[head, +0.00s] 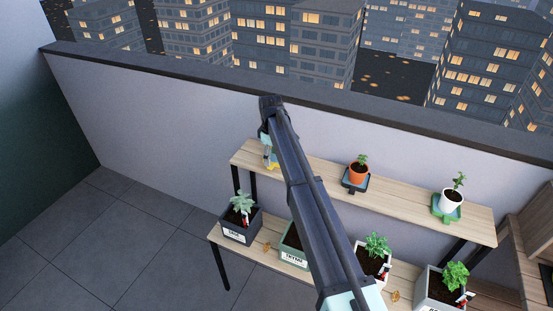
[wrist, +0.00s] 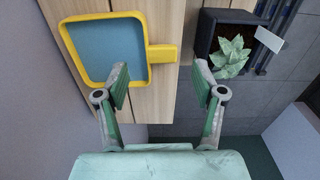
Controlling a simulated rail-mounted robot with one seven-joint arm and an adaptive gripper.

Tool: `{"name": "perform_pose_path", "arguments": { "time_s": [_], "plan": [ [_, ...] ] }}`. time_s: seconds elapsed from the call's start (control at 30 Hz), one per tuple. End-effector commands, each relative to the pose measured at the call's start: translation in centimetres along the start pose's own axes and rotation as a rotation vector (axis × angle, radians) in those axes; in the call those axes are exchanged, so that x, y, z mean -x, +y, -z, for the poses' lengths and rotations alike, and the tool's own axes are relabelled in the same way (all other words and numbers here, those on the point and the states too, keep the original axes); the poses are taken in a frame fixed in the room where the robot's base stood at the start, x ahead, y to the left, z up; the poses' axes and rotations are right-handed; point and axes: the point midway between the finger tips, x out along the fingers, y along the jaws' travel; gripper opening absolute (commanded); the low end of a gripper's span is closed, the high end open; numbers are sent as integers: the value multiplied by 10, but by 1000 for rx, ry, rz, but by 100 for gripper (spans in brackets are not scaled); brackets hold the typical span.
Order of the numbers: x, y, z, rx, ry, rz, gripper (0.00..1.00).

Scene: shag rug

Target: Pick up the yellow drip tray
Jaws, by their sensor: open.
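The yellow drip tray (wrist: 148,24) lies on the wooden shelf in the wrist view, with a blue-grey inside and a short yellow handle pointing right. My gripper (wrist: 162,76) is open, and nothing is between its fingers. The handle appears just beyond the fingertips, roughly between them in the picture; I cannot tell the height gap. The left finger overlaps the tray's lower right corner in the picture. In the head view, a small yellow part of the tray (head: 273,165) shows at the left end of the upper shelf, and my arm hides most of the rest.
The upper shelf (head: 400,193) also holds an orange pot (head: 358,174) on a dark tray and a white pot (head: 451,202) on a green tray. Below stand several planters, one dark planter (head: 237,234) at the left. A wall (head: 180,105) runs behind. The floor at left is clear.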

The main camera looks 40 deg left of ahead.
Motion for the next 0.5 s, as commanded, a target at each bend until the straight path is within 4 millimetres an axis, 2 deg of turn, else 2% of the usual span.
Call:
{"name": "perform_pose_path", "arguments": {
  "time_s": [0.3,0.5],
  "plan": [
    [-38,-2,0,0,0,1,69],
    [-41,-2,0,0,0,0,69]
  ]
}}
